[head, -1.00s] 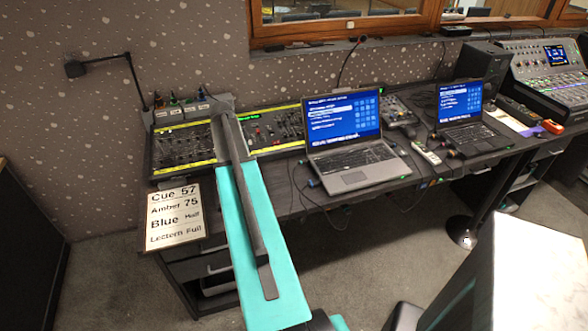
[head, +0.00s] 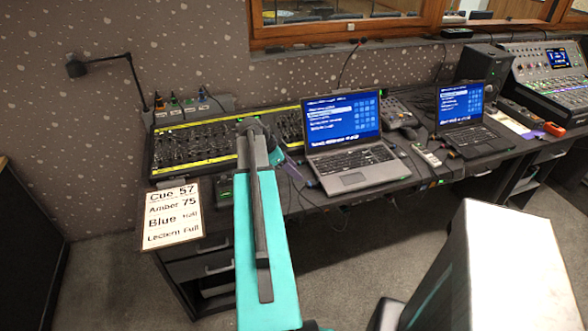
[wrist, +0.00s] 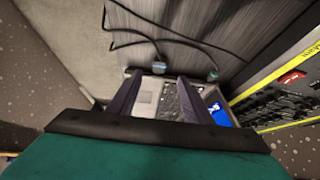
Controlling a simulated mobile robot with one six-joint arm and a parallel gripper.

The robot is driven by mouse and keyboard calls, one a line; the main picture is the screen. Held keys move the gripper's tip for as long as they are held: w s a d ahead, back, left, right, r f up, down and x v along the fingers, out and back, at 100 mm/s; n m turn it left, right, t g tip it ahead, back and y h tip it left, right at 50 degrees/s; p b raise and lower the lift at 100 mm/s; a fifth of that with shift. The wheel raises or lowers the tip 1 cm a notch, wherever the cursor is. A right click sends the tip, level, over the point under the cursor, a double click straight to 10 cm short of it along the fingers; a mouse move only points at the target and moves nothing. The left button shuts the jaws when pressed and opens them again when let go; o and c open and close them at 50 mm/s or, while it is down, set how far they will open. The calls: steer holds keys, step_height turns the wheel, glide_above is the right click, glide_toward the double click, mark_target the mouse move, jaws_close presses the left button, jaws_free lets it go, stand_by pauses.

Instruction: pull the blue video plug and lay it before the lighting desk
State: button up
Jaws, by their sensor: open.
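A small blue plug (head: 313,184) sits at the left side of the near laptop (head: 345,150), on a dark cable. In the wrist view a bluish plug (wrist: 159,67) shows between my fingertips and a second, teal-looking plug (wrist: 212,75) to the right of them. Both are at the laptop's edge; I cannot tell for sure which is the video plug. My gripper (wrist: 158,82) is open and empty, pointing at that laptop side. It shows partly in the head view (head: 292,172), beside the laptop. The lighting desk (head: 195,150) lies left of the laptop, partly hidden by my arm.
Dark cables (wrist: 135,42) cross the bare tabletop before the desk. A cue card (head: 173,214) hangs at the table's left front corner. Several coloured plugs (head: 180,103) stand in a box behind the desk. A second laptop (head: 465,120) and a mixer (head: 550,75) are to the right.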

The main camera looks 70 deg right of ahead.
mark_target(307, 183)
steer(key=shift+f, duration=0.1)
steer(key=shift+b+x, duration=0.55)
steer(key=shift+x, duration=1.8)
steer(key=shift+b+x, duration=1.4)
steer(key=shift+x, duration=0.65)
steer(key=shift+c, duration=0.4)
jaws_close()
steer(key=shift+w+a, duration=0.1)
steer(key=shift+w, duration=0.05)
steer(key=shift+w+a+b, duration=0.55)
steer(key=shift+w+a, duration=0.75)
steer(key=shift+w, duration=0.15)
steer(key=shift+w, duration=0.1)
